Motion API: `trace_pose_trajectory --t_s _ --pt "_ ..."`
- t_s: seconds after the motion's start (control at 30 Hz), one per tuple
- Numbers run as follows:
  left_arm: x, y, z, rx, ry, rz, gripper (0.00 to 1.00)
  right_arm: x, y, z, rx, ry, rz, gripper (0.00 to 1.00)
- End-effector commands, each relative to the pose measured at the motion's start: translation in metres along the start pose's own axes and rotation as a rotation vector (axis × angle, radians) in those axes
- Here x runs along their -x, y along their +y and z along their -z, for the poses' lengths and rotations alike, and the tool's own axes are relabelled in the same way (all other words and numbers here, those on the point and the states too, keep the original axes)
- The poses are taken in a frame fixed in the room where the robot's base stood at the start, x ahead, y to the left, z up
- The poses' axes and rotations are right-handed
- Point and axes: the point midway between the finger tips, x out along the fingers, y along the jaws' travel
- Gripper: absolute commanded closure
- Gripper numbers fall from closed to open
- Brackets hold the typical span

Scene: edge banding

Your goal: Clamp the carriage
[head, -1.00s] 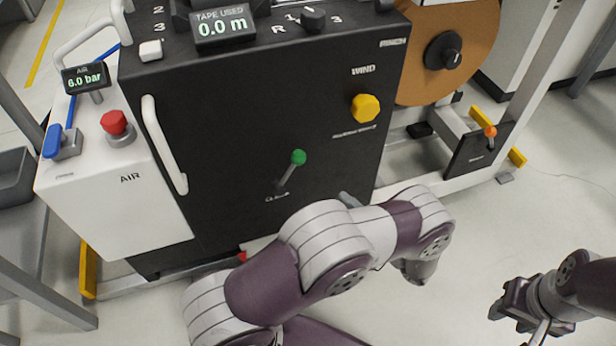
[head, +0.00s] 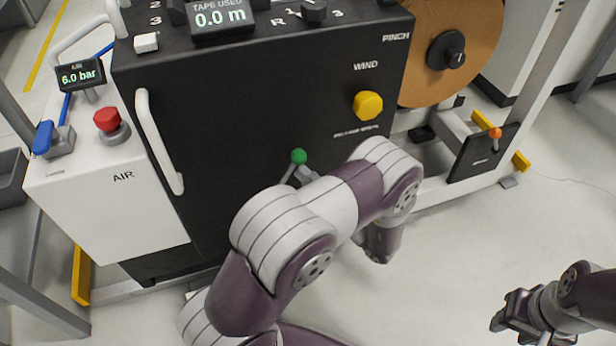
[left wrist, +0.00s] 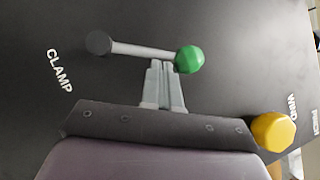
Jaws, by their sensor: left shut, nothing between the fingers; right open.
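The clamp lever is a grey rod with a green knob (head: 299,156) on the black front panel. In the left wrist view its green knob (left wrist: 189,59) is at the right end of the rod, its dark pivot at the left, near the word CLAMP. My left gripper (head: 305,174) is shut and empty, its fingertips just beside the lever below the knob. In the left wrist view the shut fingertips (left wrist: 160,66) lie against or very near the rod; I cannot tell whether they touch. My right gripper (head: 505,312) is open and empty over the floor at lower right.
A yellow WIND knob (head: 367,105) sticks out to the right of the lever. A white door handle (head: 158,142) stands to the left. A red button (head: 108,119) sits on the white AIR box. An orange-tipped lever (head: 495,133) is at far right. The floor at right is clear.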

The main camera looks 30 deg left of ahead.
Motion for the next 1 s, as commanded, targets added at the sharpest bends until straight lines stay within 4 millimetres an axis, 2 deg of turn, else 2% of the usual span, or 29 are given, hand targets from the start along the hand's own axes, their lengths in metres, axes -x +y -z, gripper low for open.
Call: trace_pose_trajectory --t_s 0.67,0.87,1.0 --pt "-0.005 -0.006 -0.007 0.170 0.000 -0.115 1.00 0.027 0.000 0.003 0.000 0.000 0.000 0.57" --pt "-0.009 -0.010 -0.015 0.227 -0.001 -0.154 1.00 0.051 0.000 0.006 0.000 0.000 0.000 0.57" --pt "-0.015 -0.015 -0.022 0.232 -0.001 -0.157 1.00 0.078 0.000 0.009 0.000 0.000 0.000 0.57"
